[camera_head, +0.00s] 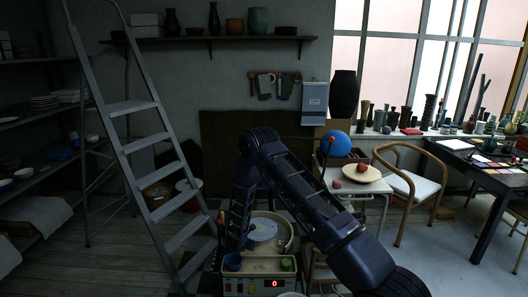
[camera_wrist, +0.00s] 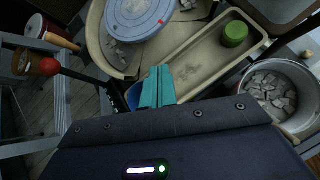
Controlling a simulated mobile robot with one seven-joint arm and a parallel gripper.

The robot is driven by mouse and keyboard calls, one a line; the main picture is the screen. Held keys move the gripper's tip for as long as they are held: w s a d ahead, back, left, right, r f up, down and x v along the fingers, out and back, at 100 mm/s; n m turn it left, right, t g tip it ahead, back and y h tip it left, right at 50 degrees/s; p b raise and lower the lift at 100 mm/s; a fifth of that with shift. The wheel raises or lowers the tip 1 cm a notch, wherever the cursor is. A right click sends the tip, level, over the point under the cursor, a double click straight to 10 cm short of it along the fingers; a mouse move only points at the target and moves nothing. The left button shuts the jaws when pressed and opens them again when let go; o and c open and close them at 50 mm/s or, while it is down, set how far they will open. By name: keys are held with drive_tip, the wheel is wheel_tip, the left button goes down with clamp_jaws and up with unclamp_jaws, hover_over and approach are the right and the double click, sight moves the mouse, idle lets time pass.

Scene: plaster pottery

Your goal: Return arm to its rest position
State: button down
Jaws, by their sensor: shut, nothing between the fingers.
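My gripper shows in the wrist view as two teal fingers (camera_wrist: 157,86) pressed together, with nothing between them. It points down over the near edge of the pottery wheel's tray (camera_wrist: 190,72). In the head view my dark arm rises from the lower right, bends at the top and comes down at the left side of the pottery wheel (camera_head: 284,221). The fingertips cannot be made out there. A blue cup (camera_head: 233,262) and a green pot (camera_head: 286,264) stand on the wheel's front ledge. The green pot also shows in the wrist view (camera_wrist: 235,34).
A grey stepladder (camera_head: 150,160) stands left of the arm. A bucket of pale scraps (camera_wrist: 272,90) is right of the gripper. A red-knobbed lever (camera_wrist: 48,67) sticks up on the left. A small table with a plate (camera_head: 361,174) and a wooden chair (camera_head: 412,187) stand right.

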drive_tip(key=w+d+r+m+h, duration=0.1)
drive_tip(key=w+d+r+m, duration=0.1)
drive_tip(key=d+r, duration=0.35)
drive_tip(key=w+d+r+m+h, duration=0.1)
drive_tip(key=d+r+m, duration=0.1)
drive_tip(key=r, duration=0.6)
drive_tip(key=s+d+r+m+g+h, duration=0.1)
drive_tip(key=s+d+r+m, duration=0.25)
drive_tip(key=d+r, duration=0.4)
drive_tip(key=s+d+r+m+g, duration=0.2)
drive_tip(key=d+r+m, duration=0.25)
drive_tip(key=r, duration=0.65)
drive_tip(key=s+d+r+m+g+h, duration=0.15)
drive_tip(key=d+r+m, duration=0.25)
drive_tip(key=d+r, duration=0.4)
drive_tip(key=s+d+r+m+g+y, duration=0.1)
drive_tip(key=s+d+r+m, duration=0.3)
drive_tip(key=s+r, duration=0.35)
drive_tip(key=s+d+r+m+y, duration=0.2)
drive_tip(key=s+d+r+m, duration=0.3)
drive_tip(key=s, duration=0.4)
drive_tip(key=s+r+m+y, duration=0.2)
drive_tip(key=s, duration=0.7)
drive_tip(key=s+r+m+t+y, duration=0.1)
drive_tip(key=s+r+m+y, duration=0.1)
drive_tip(key=s, duration=0.7)
drive_tip(key=shift+s+a+r+m, duration=0.4)
drive_tip(key=shift+r+m, duration=0.1)
drive_tip(key=shift+m, duration=0.1)
